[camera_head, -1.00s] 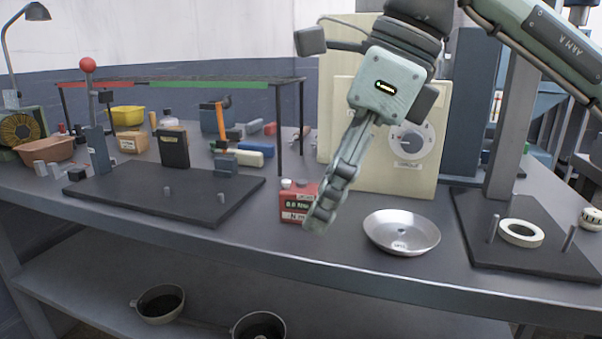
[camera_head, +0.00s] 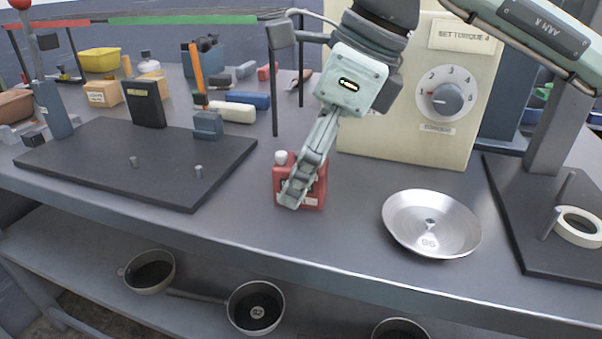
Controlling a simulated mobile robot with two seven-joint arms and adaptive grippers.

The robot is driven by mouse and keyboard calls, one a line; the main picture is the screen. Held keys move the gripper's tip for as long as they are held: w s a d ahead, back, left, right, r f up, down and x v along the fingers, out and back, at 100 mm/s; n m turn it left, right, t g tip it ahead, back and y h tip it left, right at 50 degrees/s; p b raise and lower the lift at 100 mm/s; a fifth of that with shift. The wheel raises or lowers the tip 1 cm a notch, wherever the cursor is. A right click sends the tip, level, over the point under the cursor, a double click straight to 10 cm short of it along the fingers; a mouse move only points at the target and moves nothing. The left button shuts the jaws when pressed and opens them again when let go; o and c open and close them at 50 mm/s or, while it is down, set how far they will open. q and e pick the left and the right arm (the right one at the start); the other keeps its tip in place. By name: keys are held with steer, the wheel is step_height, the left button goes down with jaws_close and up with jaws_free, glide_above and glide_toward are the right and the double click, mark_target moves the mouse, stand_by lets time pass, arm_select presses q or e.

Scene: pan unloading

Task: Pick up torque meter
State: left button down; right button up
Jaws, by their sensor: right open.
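The torque meter is a small red box (camera_head: 316,194) with a white knob on its top left, standing on the grey bench near the middle of the head view. My right gripper (camera_head: 292,196) points down in front of it, and its fingers hide much of the meter's front, including the display. The fingers look side-on and overlap in the picture; the gripper is open. I cannot tell whether they touch the meter. My left gripper is not in view.
A shallow metal pan (camera_head: 431,222) lies right of the meter. A cream torque panel with a dial (camera_head: 440,101) stands behind. A dark base plate with pegs (camera_head: 110,165) lies left, another with a white ring (camera_head: 578,227) right. Pans (camera_head: 256,307) sit on the lower shelf.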

steer(key=shift+a+f, duration=0.15)
steer(key=shift+f, duration=0.2)
steer(key=shift+w+f, duration=0.1)
steer(key=c, duration=1.5)
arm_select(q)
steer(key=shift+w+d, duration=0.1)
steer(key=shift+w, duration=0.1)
arm_select(e)
steer(key=shift+o, duration=0.2)
